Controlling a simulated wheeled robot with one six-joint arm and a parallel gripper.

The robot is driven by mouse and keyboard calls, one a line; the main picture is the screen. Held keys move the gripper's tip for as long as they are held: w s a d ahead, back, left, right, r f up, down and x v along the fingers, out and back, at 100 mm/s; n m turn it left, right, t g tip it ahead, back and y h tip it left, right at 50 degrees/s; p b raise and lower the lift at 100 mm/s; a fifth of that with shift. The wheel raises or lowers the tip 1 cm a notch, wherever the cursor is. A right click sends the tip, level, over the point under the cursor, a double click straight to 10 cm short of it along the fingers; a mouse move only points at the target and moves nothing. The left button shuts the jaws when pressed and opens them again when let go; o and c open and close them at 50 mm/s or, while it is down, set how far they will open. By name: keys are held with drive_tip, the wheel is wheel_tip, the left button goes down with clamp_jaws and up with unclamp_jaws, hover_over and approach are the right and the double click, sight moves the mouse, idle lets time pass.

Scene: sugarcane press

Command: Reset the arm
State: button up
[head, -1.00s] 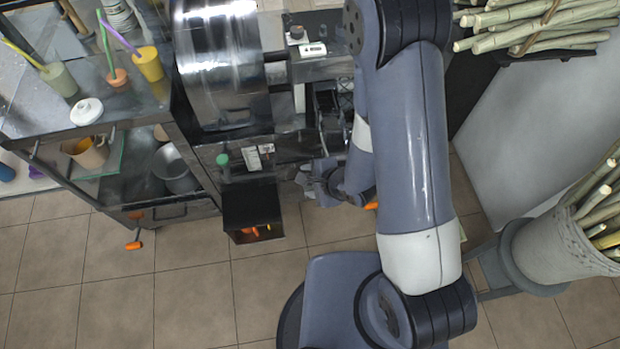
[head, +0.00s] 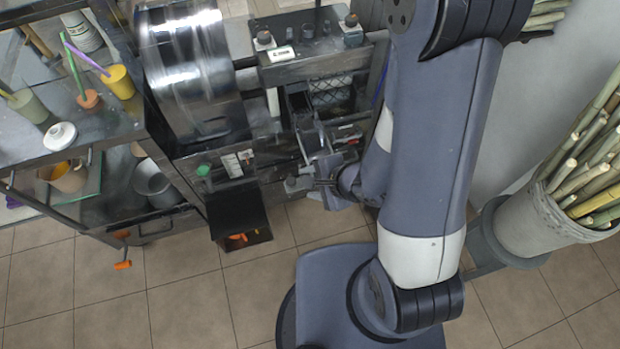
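My arm crosses the right middle of the head view, bent down from the top and back toward the press. My gripper (head: 318,168) is small and partly hidden behind my arm, in front of the sugarcane press. Its fingers blend with the dark machine parts, so I cannot tell whether they are open or shut, or whether they touch the machine. The press has a shiny metal drum (head: 192,72) at the upper left of centre and a green button (head: 203,170) below it. I see no object clearly held.
A shelf at the left holds a yellow cup (head: 118,82), a white lid (head: 60,135) and a grey pot (head: 156,186). A dark open box (head: 238,210) juts from the press front. A bucket of sugarcane (head: 540,228) stands at the right. The tiled floor (head: 110,300) at lower left is clear.

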sight(294, 182)
drive_tip(key=shift+b+x, duration=1)
drive_tip(key=shift+x, duration=4.6)
drive_tip(key=shift+s, duration=0.15)
